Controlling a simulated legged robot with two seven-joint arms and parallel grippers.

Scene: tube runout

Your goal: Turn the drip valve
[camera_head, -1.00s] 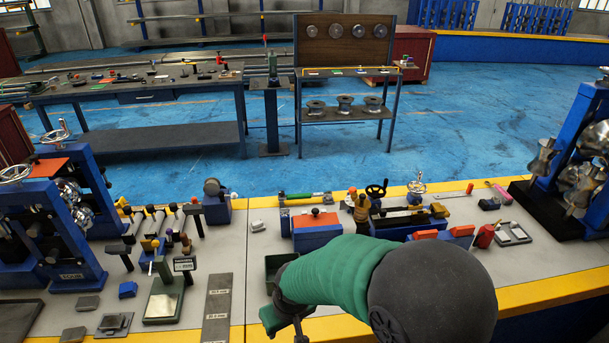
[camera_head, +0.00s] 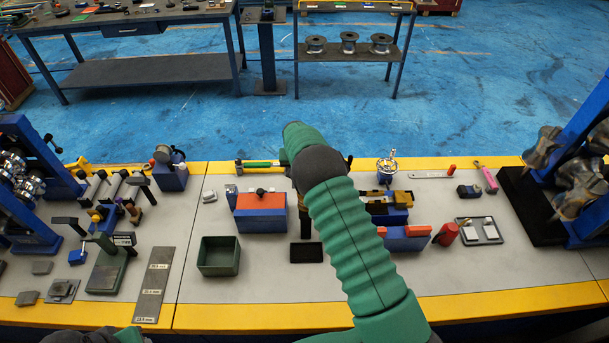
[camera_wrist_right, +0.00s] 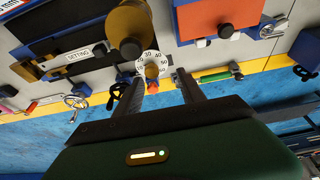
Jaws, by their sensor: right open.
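In the right wrist view, a small brass knob (camera_wrist_right: 152,71) sits on a white numbered dial (camera_wrist_right: 147,57), with a red-orange tip beside it. It looks like the drip valve. A larger brass cylinder (camera_wrist_right: 128,28) stands close by. My right gripper (camera_wrist_right: 159,76) is open, its two fingers on either side of the knob with gaps showing. I cannot tell how deep the fingers reach around it. In the head view my green right arm hides the valve and the right gripper. Only a bit of my left arm shows at the bottom left; its gripper is out of view.
A blue block with an orange top (camera_head: 260,201) stands left of my right arm, with a green bin (camera_head: 219,257) nearer. A "SETTING" bar fixture (camera_wrist_right: 80,58) and a handwheel (camera_wrist_right: 76,99) lie near the dial. Bare bench shows at front right.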

